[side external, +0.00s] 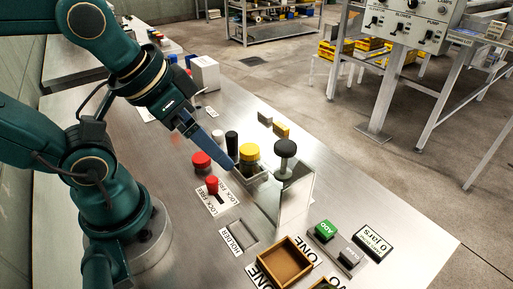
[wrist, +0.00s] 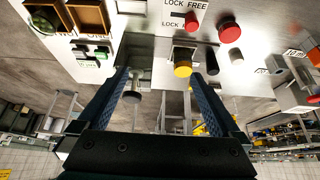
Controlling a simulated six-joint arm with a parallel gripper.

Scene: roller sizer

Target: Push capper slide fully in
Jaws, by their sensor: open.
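The capper station stands mid-bench in the side view. A yellow round cap or knob (side external: 250,152) sits in a small metal block, and it also shows in the wrist view (wrist: 182,69). Beside it a black round knob (side external: 285,148) tops a post above a pale upright panel (side external: 297,195); this knob shows between my fingers in the wrist view (wrist: 132,97). I cannot tell which part is the slide or how far in it sits. My gripper (side external: 234,167) is open and empty, its fingertips close to the yellow knob's left side. In the wrist view its fingers (wrist: 157,72) are spread.
Left of the station stand a black cylinder (side external: 232,143), a red knob (side external: 201,160) and a red lever (side external: 212,185) on the lock plate. Nearer the front are a wooden tray (side external: 285,262), a green button (side external: 325,230) and a jar counter (side external: 373,242).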

